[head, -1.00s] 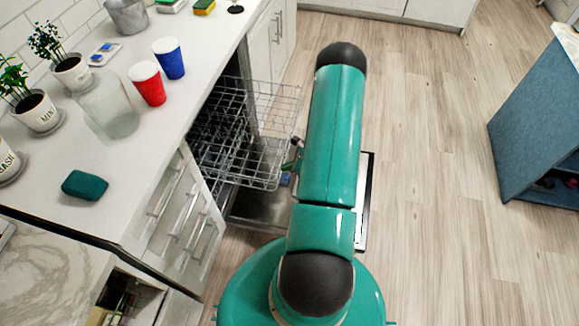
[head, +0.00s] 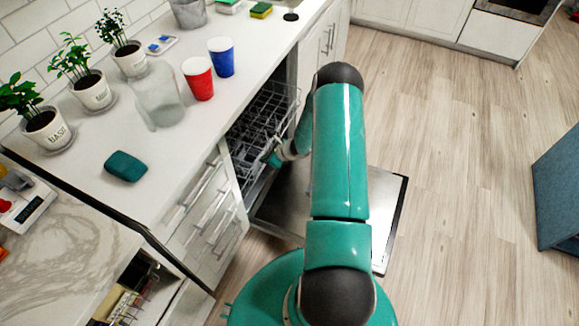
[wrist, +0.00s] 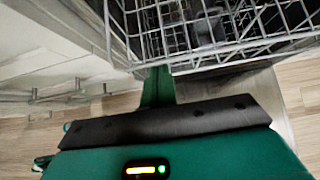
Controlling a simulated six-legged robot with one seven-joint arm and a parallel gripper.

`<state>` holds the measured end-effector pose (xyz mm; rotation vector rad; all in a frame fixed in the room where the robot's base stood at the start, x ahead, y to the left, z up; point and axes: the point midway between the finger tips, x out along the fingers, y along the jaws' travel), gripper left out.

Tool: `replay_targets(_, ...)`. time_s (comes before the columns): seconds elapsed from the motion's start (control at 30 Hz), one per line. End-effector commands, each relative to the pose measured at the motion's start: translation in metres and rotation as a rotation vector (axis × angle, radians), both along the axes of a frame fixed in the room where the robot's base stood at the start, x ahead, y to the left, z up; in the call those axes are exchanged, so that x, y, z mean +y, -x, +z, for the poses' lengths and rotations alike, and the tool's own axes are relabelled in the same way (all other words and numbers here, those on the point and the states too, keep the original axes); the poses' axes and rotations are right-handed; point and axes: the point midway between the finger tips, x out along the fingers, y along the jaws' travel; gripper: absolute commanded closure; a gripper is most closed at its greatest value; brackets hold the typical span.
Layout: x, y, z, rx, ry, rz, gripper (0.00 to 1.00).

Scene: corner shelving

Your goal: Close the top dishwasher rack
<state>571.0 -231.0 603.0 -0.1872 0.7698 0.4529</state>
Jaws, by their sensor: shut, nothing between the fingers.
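The top dishwasher rack (head: 264,112) is a grey wire basket, mostly under the counter, with its front part showing in the head view. In the wrist view the wire rack (wrist: 215,32) fills the upper middle. My gripper (head: 270,157) is shut and empty at the front of the rack. In the wrist view its green fingers (wrist: 157,80) reach to the rack's lower front wire; they look to be touching it, though the exact contact is unclear. My arm hides part of the dishwasher opening.
The dishwasher door (head: 385,215) lies open and low, under my arm. Drawers with bar handles (head: 205,210) stand left of the opening. The counter above holds a red cup (head: 199,79), a blue cup (head: 222,57) and a teal sponge (head: 126,166).

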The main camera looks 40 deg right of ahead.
Motion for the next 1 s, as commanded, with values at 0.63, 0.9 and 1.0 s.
replay_targets(0.63, 0.056, -0.108, -0.001, 0.001, 0.0, 0.0, 1.0)
replay_targets(0.9, 0.058, -0.112, 0.001, -0.003, -0.001, 0.0, 1.0)
replay_targets(1.0, 0.059, -0.113, 0.001, -0.004, -0.002, 0.0, 1.0)
